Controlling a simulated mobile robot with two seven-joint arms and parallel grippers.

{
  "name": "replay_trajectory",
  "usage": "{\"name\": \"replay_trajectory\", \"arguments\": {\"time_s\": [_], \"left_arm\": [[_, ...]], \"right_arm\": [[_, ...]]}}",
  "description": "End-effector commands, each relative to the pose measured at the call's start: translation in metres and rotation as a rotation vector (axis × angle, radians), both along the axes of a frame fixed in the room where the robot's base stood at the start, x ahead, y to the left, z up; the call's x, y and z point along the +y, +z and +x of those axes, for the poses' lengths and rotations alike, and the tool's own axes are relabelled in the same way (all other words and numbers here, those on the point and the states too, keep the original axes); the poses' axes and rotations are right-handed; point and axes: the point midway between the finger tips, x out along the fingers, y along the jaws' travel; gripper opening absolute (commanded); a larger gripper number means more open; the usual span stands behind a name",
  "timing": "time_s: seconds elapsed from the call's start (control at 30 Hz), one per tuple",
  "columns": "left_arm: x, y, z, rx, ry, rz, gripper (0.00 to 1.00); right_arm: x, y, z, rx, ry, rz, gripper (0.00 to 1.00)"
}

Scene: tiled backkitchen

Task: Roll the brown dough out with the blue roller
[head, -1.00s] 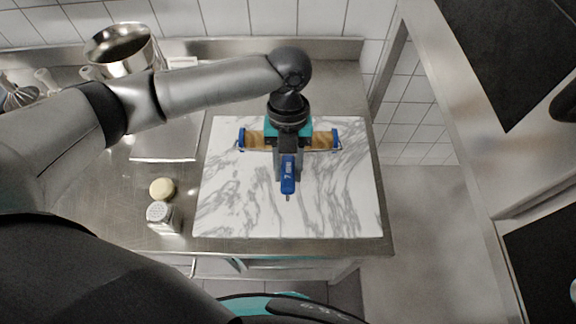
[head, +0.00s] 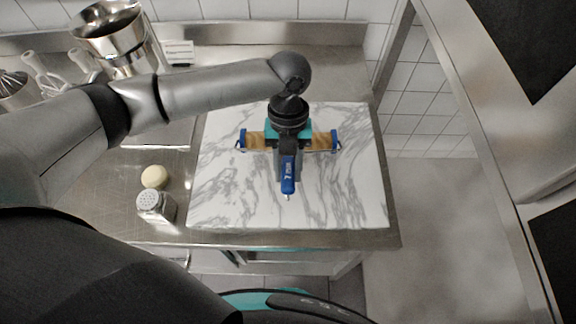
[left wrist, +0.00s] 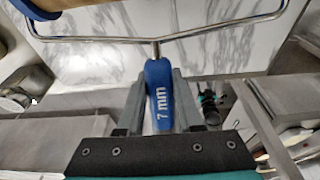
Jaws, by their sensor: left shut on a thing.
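The blue roller has a wood-coloured cylinder (head: 322,142) with blue end caps, a wire frame and a blue handle (head: 288,180) marked "7 mm". My left gripper (head: 288,160) is shut on the handle, and the roller is over the back half of the marble board (head: 350,195). In the left wrist view the handle (left wrist: 160,100) sits between the two fingers. I cannot tell whether the roller touches the board. I see no brown dough; the roller and gripper may hide it.
A pale yellow round piece (head: 154,177) and a shaker (head: 155,206) stand left of the board. Metal pots (head: 120,40) and utensils are at the back left. A wall bounds the back. The board's front part is clear; open floor lies right of the counter.

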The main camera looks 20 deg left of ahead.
Motion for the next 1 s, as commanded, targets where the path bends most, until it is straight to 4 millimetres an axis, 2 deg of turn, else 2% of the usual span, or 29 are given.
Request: {"name": "replay_trajectory", "arguments": {"time_s": [0.47, 1.0], "left_arm": [[-0.001, 0.001, 0.001, -0.002, 0.000, -0.002, 0.00], [-0.001, -0.010, 0.000, -0.001, 0.000, -0.002, 0.00]], "right_arm": [[0.001, 0.000, 0.000, 0.000, 0.001, 0.001, 0.50], [0.001, -0.005, 0.000, 0.000, 0.000, 0.001, 0.50]]}}
